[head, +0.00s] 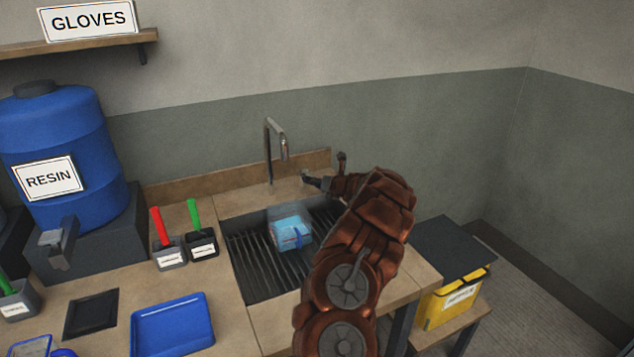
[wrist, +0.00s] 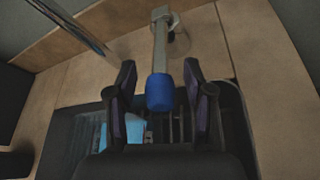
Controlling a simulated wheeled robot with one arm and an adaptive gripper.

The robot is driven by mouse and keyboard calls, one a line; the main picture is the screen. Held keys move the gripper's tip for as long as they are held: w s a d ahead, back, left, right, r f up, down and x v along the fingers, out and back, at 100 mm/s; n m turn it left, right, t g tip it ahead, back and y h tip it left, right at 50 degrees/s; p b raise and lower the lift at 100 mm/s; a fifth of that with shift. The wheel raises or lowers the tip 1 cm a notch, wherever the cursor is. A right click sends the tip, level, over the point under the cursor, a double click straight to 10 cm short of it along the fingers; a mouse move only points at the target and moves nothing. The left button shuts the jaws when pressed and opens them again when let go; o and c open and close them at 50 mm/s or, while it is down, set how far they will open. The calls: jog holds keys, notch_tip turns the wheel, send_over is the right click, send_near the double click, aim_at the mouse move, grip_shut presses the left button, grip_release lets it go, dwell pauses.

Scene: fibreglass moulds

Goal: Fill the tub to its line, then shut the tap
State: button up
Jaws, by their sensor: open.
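The tub (head: 290,228) is a clear box in the sink, with light blue inside and a darker blue mark on its front. It is partly hidden in the wrist view (wrist: 124,132). I cannot make out its level against a line. The grey tap spout (head: 277,140) arches above the sink; I see no clear stream. The tap lever (wrist: 160,88), grey with a blue end, lies between the fingers of my gripper (wrist: 160,78). The fingers are open, with a gap on each side of the lever. In the head view my gripper (head: 310,181) is at the sink's back edge.
The slatted sink (head: 255,262) is set in a wooden counter. Holders with a red-handled tool (head: 161,230) and a green-handled tool (head: 195,215) stand to its left, near a blue tray (head: 172,325) and a resin barrel (head: 55,125). A yellow bin (head: 453,302) stands at right.

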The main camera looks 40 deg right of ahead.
jog(key=shift+w, duration=0.1)
grip_shut()
dwell(0.5)
